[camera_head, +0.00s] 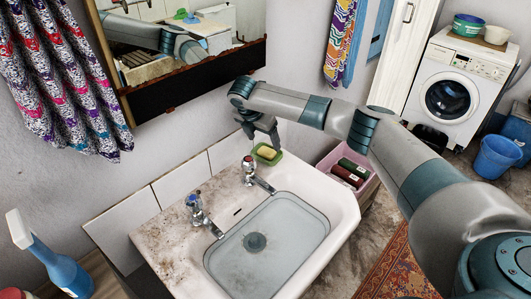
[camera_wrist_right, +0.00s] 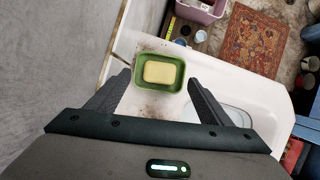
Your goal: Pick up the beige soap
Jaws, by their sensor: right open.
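The beige soap (camera_head: 266,152) lies in a small green soap dish (camera_head: 276,159) on the back corner of the sink. In the right wrist view the soap (camera_wrist_right: 163,72) is a pale rounded block inside the square green dish (camera_wrist_right: 143,87). My right gripper (camera_head: 263,133) is above the dish with its fingers pointing down. In the wrist view its two fingers (camera_wrist_right: 159,84) are spread apart, one on each side of the dish, with nothing between them at their tips. My left gripper is not in view.
The white sink (camera_head: 341,208) has two taps (camera_head: 258,176) close to the dish. Tiles and a wall with a framed mirror (camera_head: 190,84) stand behind. A pink crate (camera_head: 366,193) with bottles is to the right. A blue spray bottle (camera_head: 62,268) stands at lower left.

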